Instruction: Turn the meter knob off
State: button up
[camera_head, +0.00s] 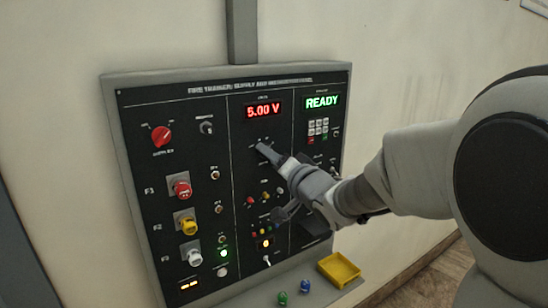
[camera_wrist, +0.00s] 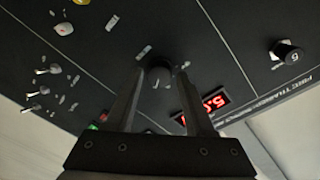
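The meter knob (camera_wrist: 158,76) is a dark round knob seen between my fingertips in the wrist view. In the head view my gripper hides it, below the red display (camera_head: 263,110) reading 5.00 V. The display also shows in the wrist view (camera_wrist: 214,101). My gripper (camera_head: 264,150) reaches the panel from the right. In the wrist view its two fingers (camera_wrist: 160,70) stand apart, one on each side of the knob. A small gap seems to show at the right finger; contact at the left cannot be told. The knob's pointer is hidden.
The black panel (camera_head: 150,210) also holds a red knob (camera_head: 161,136), a small black knob (camera_head: 206,127), fuse holders at left, several switches and a green READY display (camera_head: 322,102). A yellow tray (camera_head: 339,270) and two small plugs (camera_head: 293,292) sit on the ledge below.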

grip_shut()
jog(key=shift+f+b, duration=0.1)
jog(key=shift+b, duration=0.25)
jog(key=shift+w+d+n+y+b, duration=0.1)
jog(key=shift+n+y+b, duration=0.25)
jog(key=shift+n+b, duration=3.05)
jog(key=shift+d+n+y+b, duration=0.1)
jog(key=shift+n+y+b, duration=0.2)
jog(key=shift+n+b, duration=3.05)
jog(key=shift+w+n+y+b, duration=0.1)
jog(key=shift+n+y+b, duration=0.6)
jog(key=shift+n, duration=5.05)
jog(key=shift+g+h+b, duration=0.3)
jog(key=shift+h+b, duration=0.05)
